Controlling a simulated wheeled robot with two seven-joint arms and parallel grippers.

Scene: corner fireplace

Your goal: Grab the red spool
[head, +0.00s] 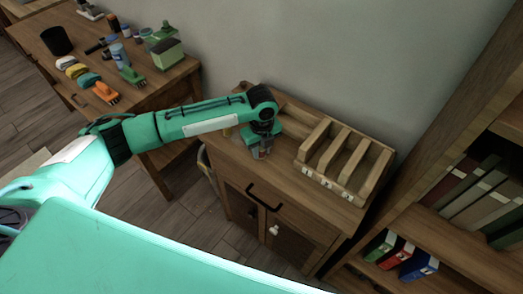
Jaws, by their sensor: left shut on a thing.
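My left arm reaches in from the left, and my left gripper (261,152) points down over the top of the small wooden cabinet (290,190), just left of a wooden divided rack. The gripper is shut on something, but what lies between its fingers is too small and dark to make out. I cannot make out a red spool anywhere in this view; the gripper and wrist hide part of the cabinet top. My right gripper is not in view.
The wooden rack (345,160) with several slots fills the right of the cabinet top. A wooden table (150,110) with tools, cans and a green box (168,54) stands at the left. A bookshelf (450,150) with binders stands at the right.

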